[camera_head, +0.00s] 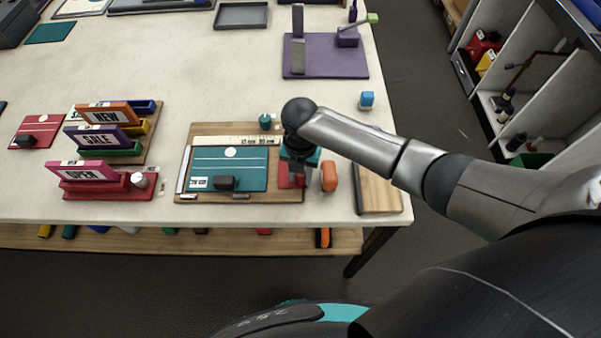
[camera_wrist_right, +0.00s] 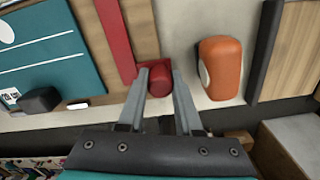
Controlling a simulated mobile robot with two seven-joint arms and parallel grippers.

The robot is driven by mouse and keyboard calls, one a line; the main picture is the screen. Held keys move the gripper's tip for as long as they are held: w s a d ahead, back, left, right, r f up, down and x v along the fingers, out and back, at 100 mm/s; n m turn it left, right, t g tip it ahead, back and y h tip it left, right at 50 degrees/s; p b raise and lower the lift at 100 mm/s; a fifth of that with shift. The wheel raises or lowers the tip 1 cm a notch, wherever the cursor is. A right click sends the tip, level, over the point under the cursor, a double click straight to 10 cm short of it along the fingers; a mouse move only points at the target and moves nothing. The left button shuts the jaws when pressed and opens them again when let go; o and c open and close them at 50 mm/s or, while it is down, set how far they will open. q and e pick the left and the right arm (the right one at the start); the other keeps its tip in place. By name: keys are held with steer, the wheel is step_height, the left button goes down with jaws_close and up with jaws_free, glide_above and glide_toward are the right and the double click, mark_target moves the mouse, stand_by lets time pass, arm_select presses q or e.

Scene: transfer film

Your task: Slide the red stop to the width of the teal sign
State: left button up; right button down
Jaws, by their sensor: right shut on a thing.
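The teal sign (camera_head: 228,160) lies flat on a wooden board (camera_head: 215,129) at the table's front, with a dark block on its lower part. The sign also shows at the left of the right wrist view (camera_wrist_right: 62,62). The red stop (camera_head: 284,172) is to the sign's right, mostly hidden by my gripper in the head view. In the wrist view its long red bar (camera_wrist_right: 118,40) runs beside the sign's edge, with a strip of bare wood between them. My right gripper (camera_wrist_right: 161,76) is shut on the stop's red knob. My left gripper is not in view.
An orange object (camera_head: 329,176) stands close to the right of my right gripper. A wooden slab (camera_head: 378,190) lies beyond it at the table's corner. A small teal object (camera_head: 265,121) is behind the board. Signs on stands, including a red OPEN one (camera_head: 84,172), are at left.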

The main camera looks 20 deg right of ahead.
mark_target(287, 182)
steer(key=shift+w+a, duration=0.1)
steer(key=a, duration=0.1)
steer(key=w+a, duration=0.1)
steer(key=a, duration=0.1)
steer(key=shift+a+b, duration=0.15)
steer(key=shift+b, duration=0.15)
steer(key=c, duration=0.6)
jaws_free()
step_height(287, 182, up, 15)
steer(key=shift+r+p, duration=0.15)
steer(key=shift+p, duration=0.45)
steer(key=shift+s, duration=0.15)
